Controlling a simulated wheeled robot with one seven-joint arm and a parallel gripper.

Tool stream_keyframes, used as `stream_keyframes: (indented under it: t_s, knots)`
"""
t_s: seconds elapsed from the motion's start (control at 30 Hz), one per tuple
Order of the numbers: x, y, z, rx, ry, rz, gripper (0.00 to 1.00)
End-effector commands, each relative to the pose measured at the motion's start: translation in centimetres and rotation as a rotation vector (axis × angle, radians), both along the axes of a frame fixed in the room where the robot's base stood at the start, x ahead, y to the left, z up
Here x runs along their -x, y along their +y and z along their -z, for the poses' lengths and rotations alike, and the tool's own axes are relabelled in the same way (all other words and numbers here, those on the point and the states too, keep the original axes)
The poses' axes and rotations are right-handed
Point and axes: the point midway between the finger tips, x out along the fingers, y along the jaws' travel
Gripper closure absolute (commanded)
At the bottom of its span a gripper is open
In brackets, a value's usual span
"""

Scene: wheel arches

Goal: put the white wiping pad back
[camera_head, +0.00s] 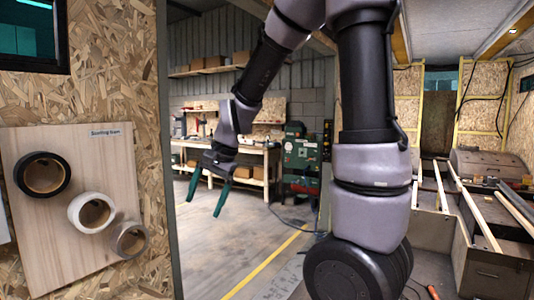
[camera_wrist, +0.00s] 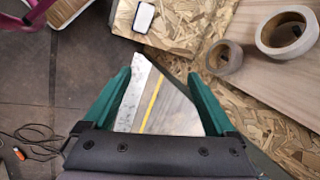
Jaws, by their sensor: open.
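A small white pad with a dark rim (camera_wrist: 143,17), which looks like the wiping pad, shows at the top of the wrist view. It lies against a chipboard surface, apart from my fingers. I cannot pick it out in the head view. My gripper (camera_head: 207,192) hangs in mid-air in the head view, with its two green fingers spread and pointing down. In the wrist view my gripper (camera_wrist: 159,77) is open, with nothing held between the fingers.
A wooden panel (camera_head: 70,240) at the left carries a black roll (camera_head: 42,174), a white roll (camera_head: 91,212) and a grey roll (camera_head: 129,239). A workbench (camera_head: 245,165) stands behind. Cables and an orange-handled tool (camera_wrist: 20,153) lie at lower left in the wrist view.

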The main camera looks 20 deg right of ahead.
Motion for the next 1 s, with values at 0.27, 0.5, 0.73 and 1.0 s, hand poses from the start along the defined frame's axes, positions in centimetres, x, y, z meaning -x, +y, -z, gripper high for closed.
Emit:
stream_keyframes:
  t_s: [0.27, 0.5, 0.73, 1.0]
  knots:
    - [5.8, -7.4, -9.6, 0.072, -0.292, -0.120, 0.09]
    - [10.9, -11.2, -13.0, 0.219, -0.460, -0.187, 0.09]
    - [12.5, -12.1, -13.5, 0.275, -0.500, -0.206, 0.09]
    - [12.5, -12.1, -13.6, 0.274, -0.501, -0.206, 0.09]
